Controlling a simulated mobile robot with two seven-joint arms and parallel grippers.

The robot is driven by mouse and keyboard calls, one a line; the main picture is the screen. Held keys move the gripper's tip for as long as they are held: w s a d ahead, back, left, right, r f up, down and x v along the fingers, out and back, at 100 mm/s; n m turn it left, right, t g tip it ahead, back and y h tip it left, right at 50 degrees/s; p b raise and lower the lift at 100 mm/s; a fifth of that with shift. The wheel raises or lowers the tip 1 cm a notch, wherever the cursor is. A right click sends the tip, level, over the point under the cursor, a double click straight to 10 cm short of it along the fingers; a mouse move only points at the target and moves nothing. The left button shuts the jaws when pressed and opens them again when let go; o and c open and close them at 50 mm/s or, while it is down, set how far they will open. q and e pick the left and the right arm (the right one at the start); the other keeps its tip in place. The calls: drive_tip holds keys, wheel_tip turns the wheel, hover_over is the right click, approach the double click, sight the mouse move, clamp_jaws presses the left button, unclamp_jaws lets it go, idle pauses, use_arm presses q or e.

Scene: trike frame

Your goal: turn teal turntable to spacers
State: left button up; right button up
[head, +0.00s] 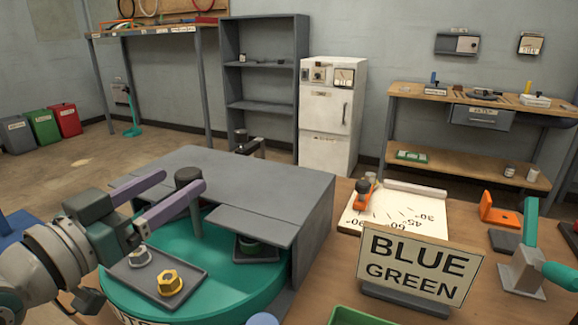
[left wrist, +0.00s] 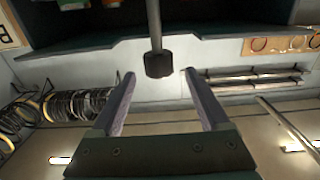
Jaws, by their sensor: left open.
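The teal turntable (head: 225,275) stands at the lower left in the head view, its back part under a grey housing (head: 245,180). A post with a dark knob (head: 188,175) rises from it; the knob also shows in the left wrist view (left wrist: 158,65). A grey tray (head: 185,262) on its front bears a silver nut (head: 139,256) and a gold nut (head: 170,283). A second tray (head: 262,252) with a dark green part sits partly under the housing. I cannot make out spacers. My left gripper (head: 184,182) is open, its fingers on either side of the knob, apparently not gripping it. My right gripper is out of view.
A BLUE GREEN sign (head: 418,265) stands right of the turntable. Behind it lies an angle sheet (head: 400,212) with an orange tool. A teal-handled clamp (head: 530,250) is at the right, and a green bin (head: 355,316) at the front edge. The housing wall is close to my gripper.

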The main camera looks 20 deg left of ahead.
sight(198, 169)
use_arm(q)
drive_tip(key=w, duration=0.2)
drive_tip(key=w+b, duration=0.1)
drive_tip(key=w, duration=0.4)
drive_tip(key=shift+w+d, duration=0.1)
drive_tip(key=shift+d, duration=0.2)
drive_tip(key=shift+c, duration=0.4)
clamp_jaws()
idle(0.6)
